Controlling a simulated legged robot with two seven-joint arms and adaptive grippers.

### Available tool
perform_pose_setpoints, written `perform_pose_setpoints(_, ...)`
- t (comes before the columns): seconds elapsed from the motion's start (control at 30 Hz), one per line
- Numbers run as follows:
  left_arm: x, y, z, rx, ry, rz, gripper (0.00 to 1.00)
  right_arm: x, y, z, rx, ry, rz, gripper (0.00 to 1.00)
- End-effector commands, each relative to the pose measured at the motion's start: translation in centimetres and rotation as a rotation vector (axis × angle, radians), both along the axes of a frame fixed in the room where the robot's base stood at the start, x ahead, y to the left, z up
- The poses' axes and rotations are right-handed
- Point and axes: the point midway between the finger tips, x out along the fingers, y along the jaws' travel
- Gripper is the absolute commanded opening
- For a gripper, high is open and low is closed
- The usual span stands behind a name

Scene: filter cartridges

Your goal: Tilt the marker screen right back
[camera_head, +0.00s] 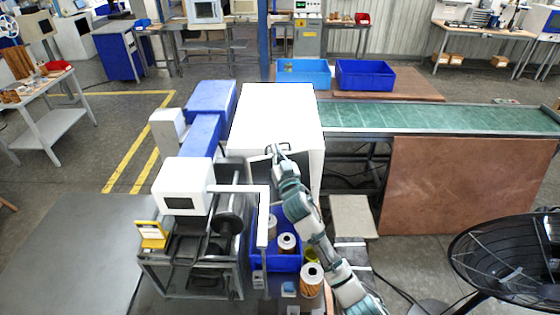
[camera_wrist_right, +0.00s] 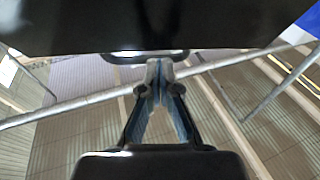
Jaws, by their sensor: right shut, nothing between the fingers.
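A white box-shaped cover (camera_head: 276,112) stands in the middle of the head view, with a dark handle (camera_head: 286,148) at its near edge; it appears to be the marker screen. My right gripper (camera_head: 277,151) is at this handle, fingers shut and empty. In the right wrist view a dark panel (camera_wrist_right: 150,25) fills the top, with a curved handle (camera_wrist_right: 122,59) along its lower edge. My shut fingertips (camera_wrist_right: 159,66) are close in front of the handle and overlap it; whether they touch is unclear. My left gripper is not in view.
A blue bin (camera_head: 263,260) with filter cartridges (camera_head: 287,242) lies below my right arm. A blue and white machine (camera_head: 207,135) stands left of the cover. A green conveyor (camera_head: 440,118) runs right behind a brown panel (camera_head: 455,185). A black fan (camera_head: 505,255) stands at lower right.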

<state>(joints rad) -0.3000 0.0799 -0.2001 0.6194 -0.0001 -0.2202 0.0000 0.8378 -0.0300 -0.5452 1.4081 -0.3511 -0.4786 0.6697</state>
Motion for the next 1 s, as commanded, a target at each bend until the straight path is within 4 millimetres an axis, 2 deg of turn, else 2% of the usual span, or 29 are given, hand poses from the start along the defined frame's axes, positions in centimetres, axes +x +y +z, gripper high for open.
perform_pose_setpoints(0.4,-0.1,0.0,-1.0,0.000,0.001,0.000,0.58,1.8,0.6,-0.3,0.001,0.000,0.000,0.00)
perform_pose_setpoints(1.0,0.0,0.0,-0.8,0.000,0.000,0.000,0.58,2.2,0.5,-0.7,-0.002,0.008,-0.002,0.00)
